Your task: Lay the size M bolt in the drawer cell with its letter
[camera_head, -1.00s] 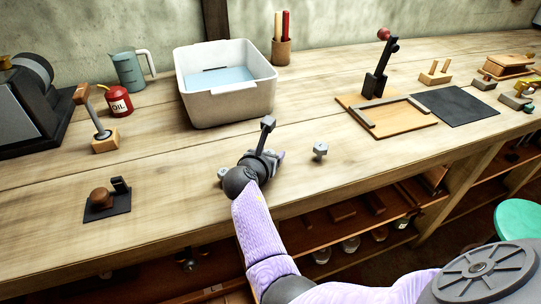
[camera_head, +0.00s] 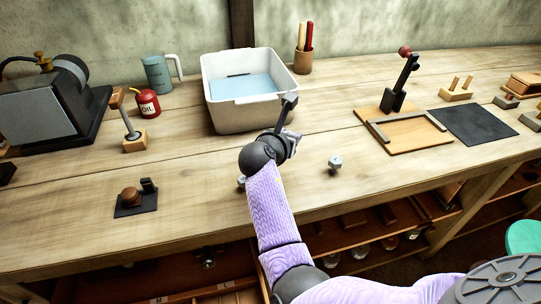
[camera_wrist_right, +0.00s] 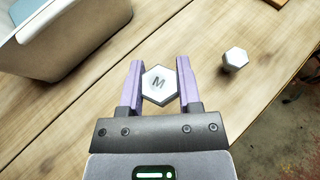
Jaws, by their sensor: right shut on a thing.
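The size M bolt (camera_wrist_right: 158,86) has a pale grey hexagonal head with a dark letter M, seen from above in the right wrist view. My right gripper (camera_wrist_right: 160,88) is shut on it, one purple finger on each side of the head. In the head view my right gripper (camera_head: 292,143) is over the bench in front of the white basin; the held bolt is hard to make out there. Below the bench's front edge a drawer with lettered labels shows at the bottom (camera_head: 225,285); one label looks like L, and the cells are mostly cut off. My left gripper is out of view.
A second bolt (camera_head: 335,163) stands on the bench right of my gripper. Another (camera_head: 242,181) is partly hidden by my arm. The white basin (camera_head: 250,112) stands just behind. A wooden board with a lever (camera_head: 405,132) is to the right, and a small dark stand (camera_head: 136,205) to the left.

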